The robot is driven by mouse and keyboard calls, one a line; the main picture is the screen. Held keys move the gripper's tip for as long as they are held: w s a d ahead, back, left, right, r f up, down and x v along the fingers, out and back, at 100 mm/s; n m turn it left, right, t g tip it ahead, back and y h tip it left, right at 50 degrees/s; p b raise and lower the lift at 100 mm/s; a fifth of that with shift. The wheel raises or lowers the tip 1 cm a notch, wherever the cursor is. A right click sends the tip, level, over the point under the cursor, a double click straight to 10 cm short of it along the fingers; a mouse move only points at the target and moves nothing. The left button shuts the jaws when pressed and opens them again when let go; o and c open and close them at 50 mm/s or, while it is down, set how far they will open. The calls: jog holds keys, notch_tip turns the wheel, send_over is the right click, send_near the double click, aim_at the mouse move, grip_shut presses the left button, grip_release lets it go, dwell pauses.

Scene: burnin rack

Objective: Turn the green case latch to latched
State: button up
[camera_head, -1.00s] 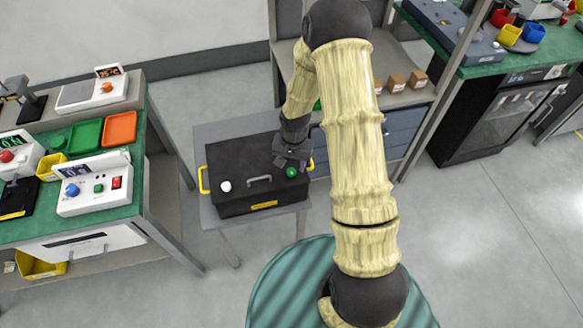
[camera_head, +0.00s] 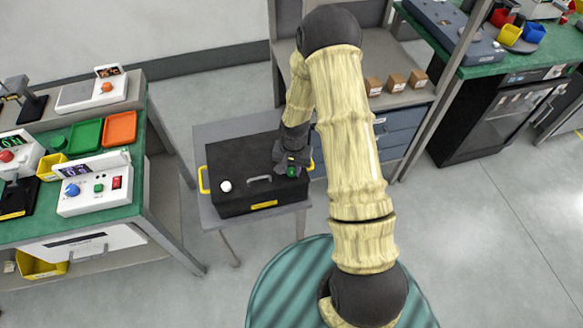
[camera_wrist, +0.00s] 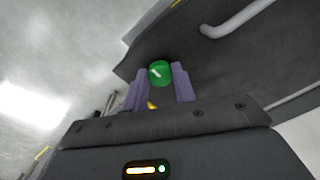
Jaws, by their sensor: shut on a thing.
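The black case (camera_head: 240,165) sits on a small grey table. Its green latch (camera_head: 291,172) is a round knob at the right end of the lid. In the wrist view the green latch (camera_wrist: 159,72) shows a white pointer mark, tilted, and lies between the two purple fingers. My gripper (camera_wrist: 162,88) is shut on the green latch. In the head view my gripper (camera_head: 291,165) reaches down over the right end of the case and partly hides the latch. A white knob (camera_head: 225,186) is on the left of the lid.
The case has a grey handle (camera_head: 258,179) between the knobs and a yellow side handle (camera_head: 203,180) at left. A green-topped bench (camera_head: 125,205) with instruments stands left. A shelf unit with small brown boxes (camera_head: 396,83) stands behind right.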

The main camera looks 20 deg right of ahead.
jog(key=shift+n, duration=0.5)
jog(key=n, duration=0.3)
jog(key=shift+n+p, duration=0.35)
jog(key=shift+n, duration=0.05)
jog(key=n, duration=0.4)
jog(key=shift+w+r+p, duration=0.1)
jog(key=shift+p, duration=0.25)
jog(key=n, duration=0.5)
jog(key=shift+p, duration=0.4)
jog(key=n+p, duration=0.1)
jog(key=n, duration=0.3)
jog(key=shift+g, duration=0.3)
jog(key=o, duration=1)
